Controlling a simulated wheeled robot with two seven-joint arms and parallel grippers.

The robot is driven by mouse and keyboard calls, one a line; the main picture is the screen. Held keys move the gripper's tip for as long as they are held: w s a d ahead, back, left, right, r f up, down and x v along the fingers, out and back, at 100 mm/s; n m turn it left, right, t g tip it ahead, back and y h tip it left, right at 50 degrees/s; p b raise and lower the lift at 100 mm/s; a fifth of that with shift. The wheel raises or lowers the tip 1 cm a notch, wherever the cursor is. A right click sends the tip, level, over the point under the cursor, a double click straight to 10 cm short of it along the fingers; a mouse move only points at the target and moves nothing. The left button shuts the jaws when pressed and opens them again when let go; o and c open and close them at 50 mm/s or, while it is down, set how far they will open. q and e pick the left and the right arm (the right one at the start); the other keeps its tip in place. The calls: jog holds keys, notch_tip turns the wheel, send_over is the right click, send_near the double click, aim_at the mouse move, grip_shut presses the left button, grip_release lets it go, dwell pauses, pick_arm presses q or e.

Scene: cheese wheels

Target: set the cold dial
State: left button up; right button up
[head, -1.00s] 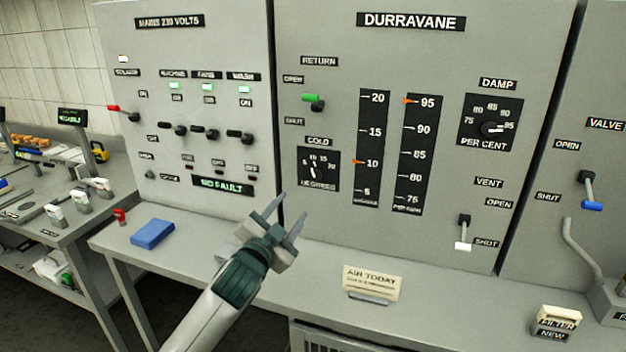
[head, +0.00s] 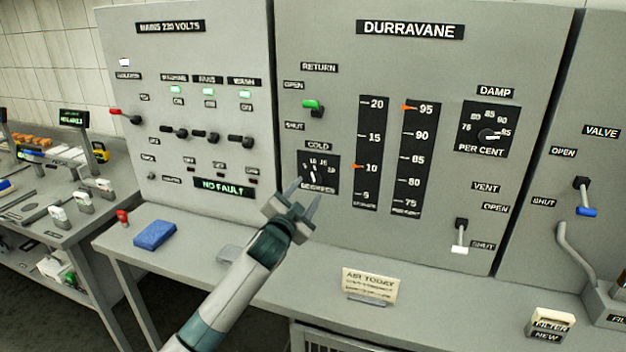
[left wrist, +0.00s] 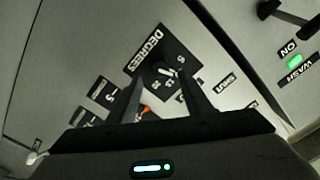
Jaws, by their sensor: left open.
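The cold dial (head: 319,174) is a black square plate on the grey Durravane panel, with white numbers, a small knob and the word DEGREES. A label reading COLD sits above it. In the left wrist view the dial (left wrist: 163,66) lies ahead, between and beyond the fingers. My left gripper (head: 306,192) is open and empty, just below and in front of the dial, its fingertips overlapping the plate's lower edge in the head view. In the left wrist view the gripper's fingers (left wrist: 163,92) are spread apart with the knob between their lines. I cannot tell any contact. My right gripper is not in view.
Right of the dial are two gauge scales (head: 367,150), the left with an orange pointer near 10. The green-handled return lever (head: 311,104) is above and the damp dial (head: 489,130) at upper right.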

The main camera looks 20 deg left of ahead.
aim_at(315, 180)
pick_arm(q)
jog(key=shift+w+d+p, duration=0.15)
jog(key=shift+w+p, duration=0.55)
jog(key=shift+w, duration=2.45)
jog(key=c, duration=1.1)
